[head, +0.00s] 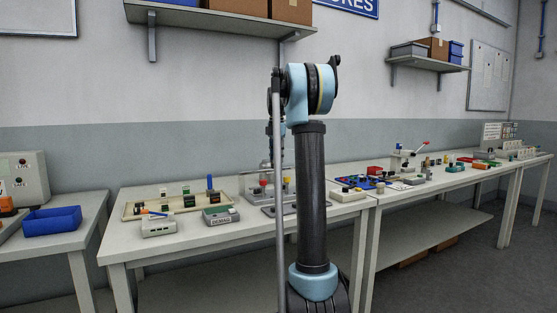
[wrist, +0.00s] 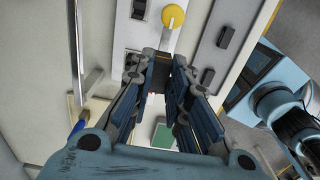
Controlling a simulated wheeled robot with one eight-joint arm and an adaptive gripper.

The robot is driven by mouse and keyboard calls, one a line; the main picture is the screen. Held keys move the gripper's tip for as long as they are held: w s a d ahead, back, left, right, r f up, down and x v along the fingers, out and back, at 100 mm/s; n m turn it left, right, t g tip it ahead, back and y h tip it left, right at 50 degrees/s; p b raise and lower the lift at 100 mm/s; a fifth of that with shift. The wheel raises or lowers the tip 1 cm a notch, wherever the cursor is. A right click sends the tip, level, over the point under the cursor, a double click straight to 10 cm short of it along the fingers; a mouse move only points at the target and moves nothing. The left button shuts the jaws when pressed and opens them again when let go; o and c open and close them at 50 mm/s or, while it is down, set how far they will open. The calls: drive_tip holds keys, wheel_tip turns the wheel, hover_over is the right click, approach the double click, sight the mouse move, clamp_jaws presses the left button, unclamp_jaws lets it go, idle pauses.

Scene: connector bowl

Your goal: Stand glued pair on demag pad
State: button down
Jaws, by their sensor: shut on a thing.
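My gripper (wrist: 162,58) shows in the wrist view, its fingers closed in on a small dark piece (wrist: 159,72) between the tips. The piece is mostly hidden, so I cannot tell its shape or whether it is the glued pair. In the head view my own arm hides most of the gripper, above the back of the middle bench. The demag pad (head: 221,218) is a grey box with a DEMAG label and a green top near that bench's front edge. A green square (wrist: 163,136) shows between the fingers in the wrist view.
A beige tray (head: 134,208) with small blocks and a blue upright piece (head: 210,183) lies left of the gripper. A white device (head: 158,228) stands left of the demag pad. A yellow knob (wrist: 173,16) is just beyond the fingertips. A blue bin (head: 52,220) sits on the left table.

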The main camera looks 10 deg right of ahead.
drive_tip(key=s+a, duration=0.8)
drive_tip(key=a, duration=0.5)
drive_tip(key=s+a, duration=0.8)
drive_tip(key=a, duration=0.4)
drive_tip(key=shift+w+a+f, duration=0.1)
drive_tip(key=shift+f, duration=5.75)
drive_tip(key=c, duration=1.4)
unclamp_jaws()
drive_tip(key=shift+c, duration=0.2)
drive_tip(key=shift+r, duration=0.1)
